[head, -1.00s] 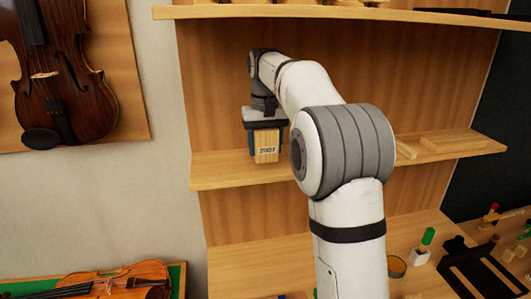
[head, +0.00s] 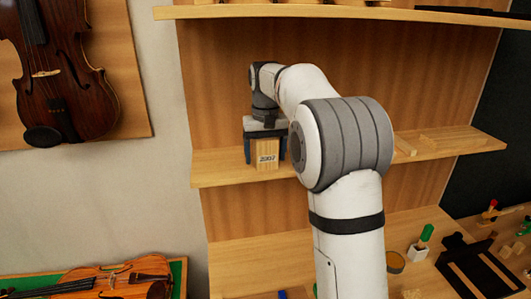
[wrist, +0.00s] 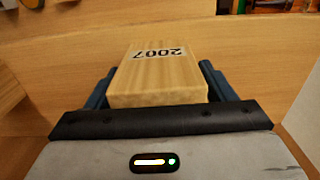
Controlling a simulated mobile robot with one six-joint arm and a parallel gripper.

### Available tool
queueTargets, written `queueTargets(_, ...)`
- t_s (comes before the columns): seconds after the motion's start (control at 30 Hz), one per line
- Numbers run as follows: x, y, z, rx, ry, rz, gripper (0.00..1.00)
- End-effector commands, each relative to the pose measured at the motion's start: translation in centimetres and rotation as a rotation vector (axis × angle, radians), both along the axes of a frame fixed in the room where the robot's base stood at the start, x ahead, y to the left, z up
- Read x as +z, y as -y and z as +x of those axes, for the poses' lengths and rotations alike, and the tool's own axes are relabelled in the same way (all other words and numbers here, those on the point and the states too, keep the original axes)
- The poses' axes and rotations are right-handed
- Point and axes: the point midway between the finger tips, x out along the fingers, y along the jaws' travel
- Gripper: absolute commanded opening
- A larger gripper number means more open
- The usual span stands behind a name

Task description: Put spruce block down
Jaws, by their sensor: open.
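The spruce block (head: 266,155) is a pale wooden block with a white label. It stands upright on the middle shelf (head: 225,172), near the shelf's left part. My gripper (head: 265,152) is over it from above, with one dark finger on each side. In the wrist view the block (wrist: 160,82) lies between the two blue fingers of my gripper (wrist: 158,88), and its label reads 2007. The fingers are open, with small gaps beside the block. The block's underside is hidden.
More wooden pieces (head: 440,143) lie on the same shelf to the right, partly behind my arm. An upper shelf (head: 330,12) runs above. A violin (head: 60,75) hangs on the left wall, and another violin (head: 120,280) lies below. The bench at lower right holds several tools.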

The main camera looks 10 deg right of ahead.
Motion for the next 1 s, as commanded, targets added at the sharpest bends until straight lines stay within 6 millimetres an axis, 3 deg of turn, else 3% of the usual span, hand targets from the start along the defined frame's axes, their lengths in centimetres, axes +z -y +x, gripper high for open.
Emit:
queueTargets(0.27, 0.8, 0.0, 0.1, -0.001, 0.002, 0.000, 0.76)
queueTargets(0.7, 7.1, 0.0, 0.1, -0.001, 0.001, 0.000, 0.76)
queueTargets(1.0, 8.1, 0.1, -0.6, -0.001, 0.009, 0.000, 0.76)
